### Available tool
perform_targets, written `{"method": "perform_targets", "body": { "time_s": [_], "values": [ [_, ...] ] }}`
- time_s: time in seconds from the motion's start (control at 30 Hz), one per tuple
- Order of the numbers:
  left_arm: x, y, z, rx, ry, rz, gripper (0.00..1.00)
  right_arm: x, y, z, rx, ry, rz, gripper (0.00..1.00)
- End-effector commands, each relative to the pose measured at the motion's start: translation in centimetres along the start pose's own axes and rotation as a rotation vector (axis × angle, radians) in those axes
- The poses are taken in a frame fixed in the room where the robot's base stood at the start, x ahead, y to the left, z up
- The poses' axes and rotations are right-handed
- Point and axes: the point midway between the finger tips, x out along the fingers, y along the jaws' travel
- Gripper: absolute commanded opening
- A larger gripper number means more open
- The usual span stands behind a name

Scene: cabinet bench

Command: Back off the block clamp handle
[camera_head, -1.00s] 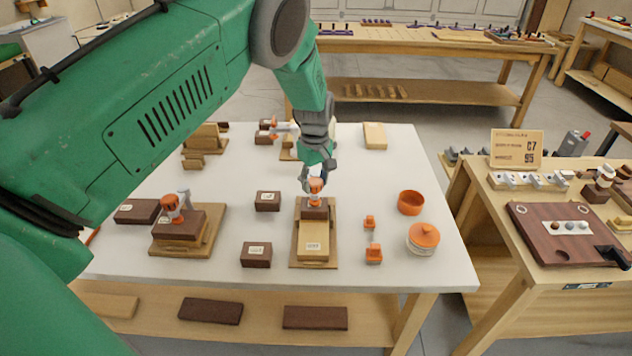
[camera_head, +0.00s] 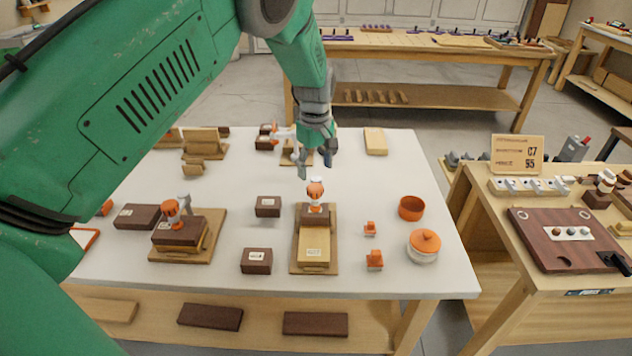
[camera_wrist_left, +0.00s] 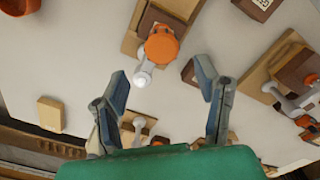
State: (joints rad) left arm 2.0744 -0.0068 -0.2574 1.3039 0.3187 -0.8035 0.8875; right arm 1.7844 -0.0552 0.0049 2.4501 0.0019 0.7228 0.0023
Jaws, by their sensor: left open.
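The block clamp (camera_head: 314,217) stands near the middle of the white table. It has a dark brown block, an orange knob with a grey-white lever as its handle (camera_head: 316,189), and a light wood block in front on a wooden base. The handle also shows in the left wrist view (camera_wrist_left: 160,47), with its white lever end pointing toward my gripper. My left gripper (camera_head: 315,167) is open and empty, above and behind the handle, apart from it. In the left wrist view its two fingers (camera_wrist_left: 163,85) are spread wide, with the lever end between and beyond them. My right gripper is not in view.
A second orange-handled clamp (camera_head: 180,230) stands at the left. Dark labelled blocks (camera_head: 257,260) lie between the clamps. An orange bowl (camera_head: 411,207), a lidded jar (camera_head: 423,245) and small orange pieces (camera_head: 374,260) lie at the right. More fixtures stand at the back left.

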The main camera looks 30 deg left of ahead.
Motion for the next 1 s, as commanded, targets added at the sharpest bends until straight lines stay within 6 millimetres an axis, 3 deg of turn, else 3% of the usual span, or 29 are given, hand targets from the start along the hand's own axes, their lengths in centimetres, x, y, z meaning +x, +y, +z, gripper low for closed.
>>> {"method": "perform_targets", "body": {
  "time_s": [0.1,0.3,1.0],
  "values": [
    [-2.5,0.1,-0.1,0.0,0.002,0.002,0.57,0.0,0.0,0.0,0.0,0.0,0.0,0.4],
    [-4.9,0.1,-0.1,0.0,0.0,-0.001,0.57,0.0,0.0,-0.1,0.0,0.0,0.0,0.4],
    [-5.4,0.1,-0.1,-0.001,0.0,-0.001,0.57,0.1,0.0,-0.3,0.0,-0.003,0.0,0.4]
  ]
}}
